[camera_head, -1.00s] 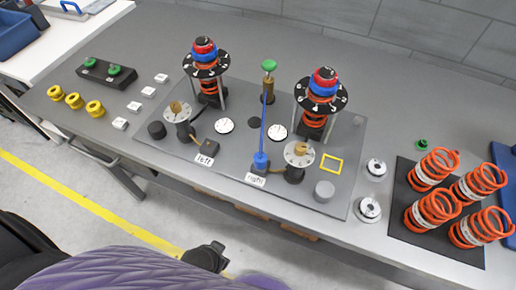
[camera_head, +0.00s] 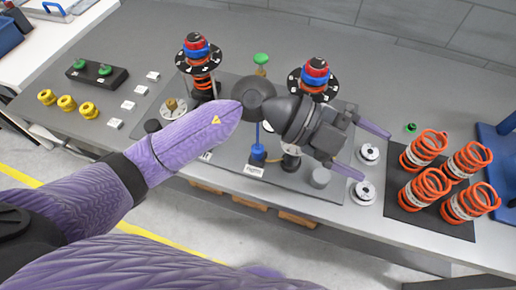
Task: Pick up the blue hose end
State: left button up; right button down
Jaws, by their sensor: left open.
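The blue hose end (camera_head: 258,153) stands upright at the front middle of the chassis fixture, behind a small white label (camera_head: 255,171). A thin blue hose rises from it toward the green-topped post (camera_head: 261,60); my left arm hides most of the hose. My left arm comes in from the left and crosses above the fixture. My left gripper (camera_head: 375,156) is open, with its two purple fingers spread and pointing right. It is empty and well to the right of the hose end, near the round metal parts. My right gripper is not in view.
Two spring struts with black discs (camera_head: 196,56) (camera_head: 316,80) stand tall at the back of the fixture plate. Orange springs (camera_head: 428,147) stand on a black mat at right. Yellow rings (camera_head: 66,103) and a black block with green knobs (camera_head: 97,72) lie at left.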

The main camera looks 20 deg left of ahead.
pick_arm(q)
jog(key=w+a+f+y, duration=0.2)
jog(key=a+f+y, duration=0.4)
jog(key=y, duration=0.1)
jog(key=n+t+y, duration=0.1)
jog(key=n+y, duration=0.3)
jog(key=y, duration=0.4)
send_over(258, 147)
jog(key=shift+s+f, duration=0.2)
jog(key=shift+f, duration=0.15)
jog(key=shift+a+f, duration=0.25)
jog(key=shift+a, duration=0.05)
jog(key=f, duration=0.3)
jog(key=f+b, duration=0.1)
jog(key=f, duration=0.2)
jog(key=f+b, duration=0.1)
jog(key=f, duration=0.2)
jog(key=shift+w+d+f, duration=0.15)
jog(key=shift+d+f, duration=0.05)
jog(key=shift+d, duration=0.05)
jog(key=shift+r, duration=0.1)
grip_shut()
